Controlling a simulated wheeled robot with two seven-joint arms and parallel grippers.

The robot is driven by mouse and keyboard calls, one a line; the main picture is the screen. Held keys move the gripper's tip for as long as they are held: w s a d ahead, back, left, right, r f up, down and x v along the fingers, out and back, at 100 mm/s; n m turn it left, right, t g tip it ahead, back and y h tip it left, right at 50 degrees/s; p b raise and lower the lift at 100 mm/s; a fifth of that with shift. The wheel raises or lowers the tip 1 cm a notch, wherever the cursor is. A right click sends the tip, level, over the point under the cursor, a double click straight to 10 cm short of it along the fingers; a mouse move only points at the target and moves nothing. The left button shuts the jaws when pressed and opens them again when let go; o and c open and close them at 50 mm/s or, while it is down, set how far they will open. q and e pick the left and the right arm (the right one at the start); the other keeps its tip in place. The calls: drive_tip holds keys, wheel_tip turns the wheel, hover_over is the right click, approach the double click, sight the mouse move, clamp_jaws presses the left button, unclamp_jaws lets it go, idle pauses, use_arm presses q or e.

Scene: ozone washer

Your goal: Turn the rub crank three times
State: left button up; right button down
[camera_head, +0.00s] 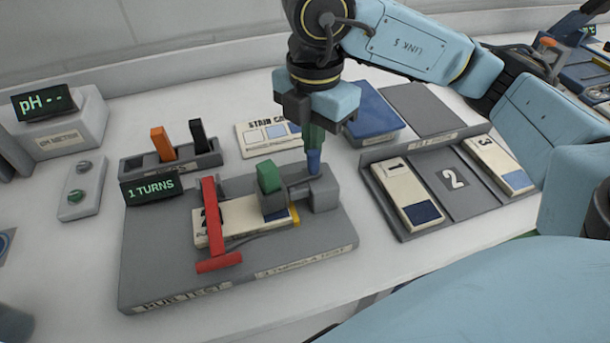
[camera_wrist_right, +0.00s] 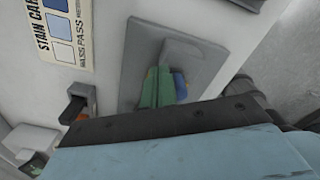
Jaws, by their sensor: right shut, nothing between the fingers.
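The grey rub test base (camera_head: 165,255) stands on the table in the head view. The crank's blue handle (camera_head: 313,162) stands upright at its right end, beside a grey block. My right gripper (camera_head: 313,138) points down with green fingers shut and empty, right above the handle; I cannot tell whether they touch it. The wrist view shows the green fingers (camera_wrist_right: 155,88) beside the blue handle (camera_wrist_right: 180,85). The counter display (camera_head: 152,186) reads "1 TURNS". A red clamp (camera_head: 212,215) lies over a white card (camera_head: 240,219), with a green-topped rubbing block (camera_head: 268,176) on it. My left gripper is not in view.
A grey rack (camera_head: 385,212) with slots 1, 2 and 3 stands right; slot 2 is empty. Behind are a stain card (camera_head: 258,138) and blue box (camera_head: 370,115). A holder (camera_head: 190,160) with orange and black pieces and a pH meter (camera_head: 60,135) stand left.

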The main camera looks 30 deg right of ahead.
sight(324, 185)
drive_tip(key=shift+s+f, duration=0.3)
drive_tip(key=shift+s, duration=0.3)
drive_tip(key=shift+s+f, duration=0.3)
drive_tip(key=shift+s, duration=0.25)
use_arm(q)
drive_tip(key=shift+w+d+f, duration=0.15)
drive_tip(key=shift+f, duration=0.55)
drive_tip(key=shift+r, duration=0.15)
use_arm(e)
drive_tip(key=shift+s+a, duration=0.25)
drive_tip(key=shift+s, duration=0.35)
drive_tip(key=shift+s+a, duration=0.2)
drive_tip(key=shift+s, duration=0.35)
use_arm(q)
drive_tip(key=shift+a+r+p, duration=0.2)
drive_tip(key=shift+p, duration=0.25)
use_arm(e)
drive_tip(key=shift+s+a, duration=0.9)
drive_tip(key=shift+s, duration=0.05)
